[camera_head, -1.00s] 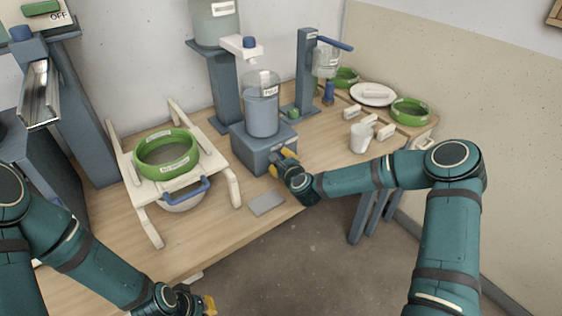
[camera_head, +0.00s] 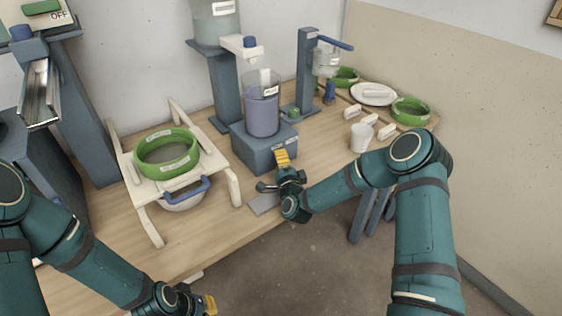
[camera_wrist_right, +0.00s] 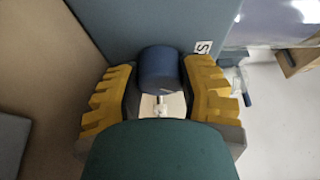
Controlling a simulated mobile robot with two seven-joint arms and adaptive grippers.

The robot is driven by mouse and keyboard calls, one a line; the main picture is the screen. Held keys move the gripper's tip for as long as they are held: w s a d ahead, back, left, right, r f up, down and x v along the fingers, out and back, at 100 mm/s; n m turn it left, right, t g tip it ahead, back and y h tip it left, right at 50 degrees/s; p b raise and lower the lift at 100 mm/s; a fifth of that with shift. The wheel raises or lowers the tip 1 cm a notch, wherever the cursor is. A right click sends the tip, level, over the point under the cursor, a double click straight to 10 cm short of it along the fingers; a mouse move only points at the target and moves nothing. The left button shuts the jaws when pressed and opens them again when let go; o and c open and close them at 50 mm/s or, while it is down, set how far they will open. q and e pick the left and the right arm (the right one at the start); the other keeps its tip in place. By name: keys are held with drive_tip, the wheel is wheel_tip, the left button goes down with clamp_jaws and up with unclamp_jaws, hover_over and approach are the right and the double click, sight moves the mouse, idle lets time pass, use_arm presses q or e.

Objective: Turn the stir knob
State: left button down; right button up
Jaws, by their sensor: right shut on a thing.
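The stir knob (camera_wrist_right: 160,70) is a dark blue cylinder on the front of the grey-blue mixer base (camera_head: 255,146). It shows between my right fingers in the right wrist view; in the head view my gripper hides it. My right gripper (camera_head: 282,158) is shut on the knob, with a yellow finger on each side (camera_wrist_right: 160,92). A clear vessel (camera_head: 262,112) of violet-blue liquid stands on the base. A partly hidden label (camera_wrist_right: 203,47) sits beside the knob. My left gripper (camera_head: 208,304) is at the bottom edge, away from the mixer; its opening is unclear.
A green-rimmed sieve (camera_head: 167,155) sits on a white stand (camera_head: 222,160) at the left, over a white bowl (camera_head: 184,203). A flat grey plate (camera_head: 262,205) lies below my right gripper. A white cup (camera_head: 361,138), white blocks and a white plate (camera_head: 373,94) stand at the right.

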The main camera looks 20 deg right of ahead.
drive_tip(key=shift+r+n+t, duration=0.1)
drive_tip(key=shift+n+t, duration=0.2)
drive_tip(key=shift+n, duration=0.3)
drive_tip(key=shift+d, duration=0.1)
drive_tip(key=o, duration=1.2)
drive_tip(key=shift+s+f, duration=0.1)
drive_tip(key=shift+f, duration=0.1)
drive_tip(key=shift+s, duration=0.3)
drive_tip(key=s, duration=0.7)
drive_tip(key=shift+s+a+f, duration=0.2)
drive_tip(key=shift+f, duration=0.05)
